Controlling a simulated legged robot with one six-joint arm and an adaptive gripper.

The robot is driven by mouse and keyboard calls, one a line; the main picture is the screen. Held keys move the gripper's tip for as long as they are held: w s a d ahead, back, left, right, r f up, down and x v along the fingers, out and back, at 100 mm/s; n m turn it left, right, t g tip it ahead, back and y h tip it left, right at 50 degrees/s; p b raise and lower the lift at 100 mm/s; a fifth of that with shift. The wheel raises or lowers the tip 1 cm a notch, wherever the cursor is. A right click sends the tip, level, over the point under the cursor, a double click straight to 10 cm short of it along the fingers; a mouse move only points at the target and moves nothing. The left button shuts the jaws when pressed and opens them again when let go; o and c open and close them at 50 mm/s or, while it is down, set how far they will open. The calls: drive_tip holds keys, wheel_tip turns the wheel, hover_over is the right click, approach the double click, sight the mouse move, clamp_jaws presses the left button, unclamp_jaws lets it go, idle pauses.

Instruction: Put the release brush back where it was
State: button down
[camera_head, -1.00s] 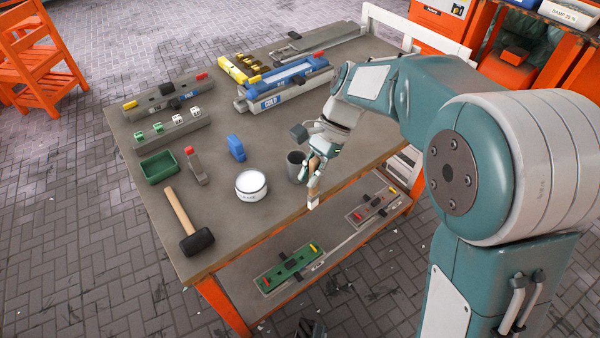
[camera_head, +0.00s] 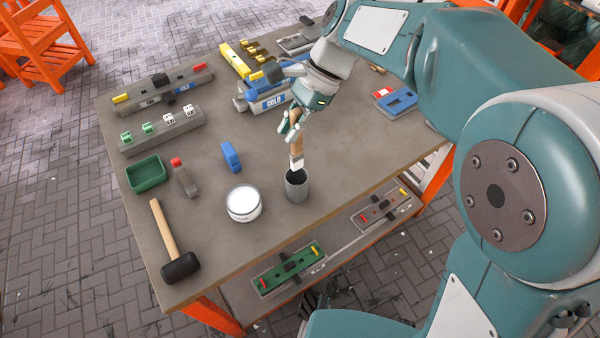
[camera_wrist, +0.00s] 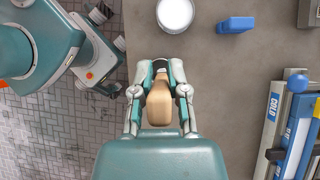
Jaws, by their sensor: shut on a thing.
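My gripper (camera_head: 293,125) is shut on the release brush (camera_head: 297,147), which has a tan wooden handle and a pale lower end. The brush hangs close to upright with its lower end at or just above the mouth of the dark grey cup (camera_head: 297,187). I cannot tell whether the tip is inside. The cup stands upright near the front edge of the table. In the wrist view the brush handle (camera_wrist: 159,104) sits between my gripper's fingers (camera_wrist: 160,82), and the cup is mostly or wholly hidden.
A white tub (camera_head: 243,204) and a blue block (camera_head: 231,157) stand left of the cup. A mallet (camera_head: 170,240), a green tray (camera_head: 147,174) and a red-capped grey tool (camera_head: 184,178) lie farther left. Blue and grey moulds (camera_head: 262,98) lie behind. The table (camera_head: 340,160) is clear right of the cup.

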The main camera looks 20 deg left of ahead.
sight(297, 154)
wheel_tip(297, 154, down, 9)
drive_tip(key=shift+s+d+r, duration=0.1)
drive_tip(key=shift+s+d, duration=0.05)
drive_tip(key=shift+f, duration=0.35)
drive_tip(key=c, duration=0.6)
unclamp_jaws()
drive_tip(key=shift+c, duration=0.2)
